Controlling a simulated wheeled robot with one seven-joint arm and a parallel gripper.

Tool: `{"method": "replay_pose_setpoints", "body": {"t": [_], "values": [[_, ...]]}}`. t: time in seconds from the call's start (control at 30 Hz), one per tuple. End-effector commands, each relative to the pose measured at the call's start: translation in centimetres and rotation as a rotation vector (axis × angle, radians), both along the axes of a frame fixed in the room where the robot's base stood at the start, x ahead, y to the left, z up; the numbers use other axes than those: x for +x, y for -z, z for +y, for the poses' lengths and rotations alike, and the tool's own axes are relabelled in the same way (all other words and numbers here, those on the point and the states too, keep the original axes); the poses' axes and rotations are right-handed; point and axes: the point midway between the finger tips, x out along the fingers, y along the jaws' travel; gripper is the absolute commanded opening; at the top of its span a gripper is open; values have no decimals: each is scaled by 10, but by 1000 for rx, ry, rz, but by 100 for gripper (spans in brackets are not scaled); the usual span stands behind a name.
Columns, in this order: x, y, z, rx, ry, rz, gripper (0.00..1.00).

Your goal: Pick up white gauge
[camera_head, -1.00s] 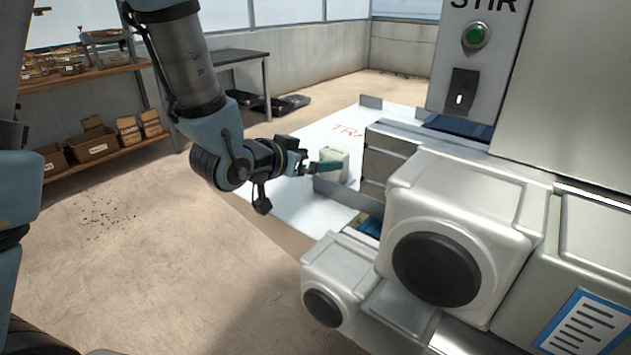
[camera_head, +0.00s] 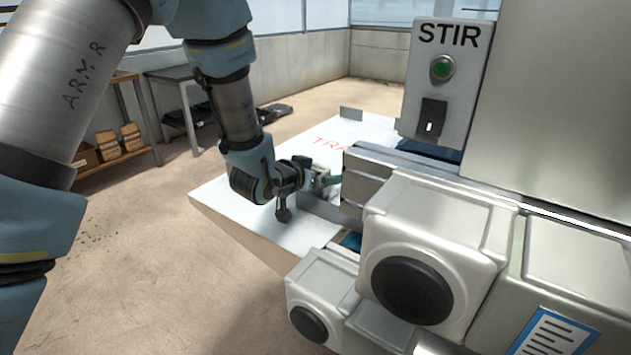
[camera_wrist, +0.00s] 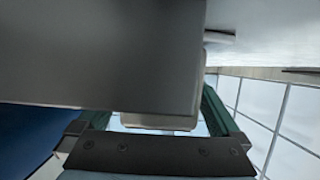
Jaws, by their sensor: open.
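A small white block with a green mark, likely the white gauge (camera_head: 319,169), stands on the white table in the head view. My gripper (camera_head: 333,181) is low beside it and partly covers it. In the wrist view the two green fingers of my gripper (camera_wrist: 158,118) are spread apart. A pale rounded object (camera_wrist: 160,123), probably the gauge, shows between them. A large grey panel (camera_wrist: 100,55) hides most of it. I cannot tell whether the fingers touch it.
The white table (camera_head: 235,196) has red lettering. A metal guard (camera_head: 318,207) and the machine's metal side (camera_head: 368,165) are close to my gripper on the right. The STIR panel (camera_head: 440,85) stands behind. Open floor lies left.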

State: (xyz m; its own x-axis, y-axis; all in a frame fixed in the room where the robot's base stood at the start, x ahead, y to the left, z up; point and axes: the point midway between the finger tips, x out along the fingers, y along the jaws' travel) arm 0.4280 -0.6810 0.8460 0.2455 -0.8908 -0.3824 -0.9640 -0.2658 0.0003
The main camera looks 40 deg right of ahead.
Motion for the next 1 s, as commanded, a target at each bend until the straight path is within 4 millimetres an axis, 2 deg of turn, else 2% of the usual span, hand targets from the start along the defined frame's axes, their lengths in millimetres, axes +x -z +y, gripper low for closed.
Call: {"method": "replay_pose_setpoints", "body": {"t": [0.13,0.87,1.0], "values": [[0,0,0,0,0,0,99],[0,0,1,0,0,0,17],[0,-1,0,-1,0,-1,16]]}}
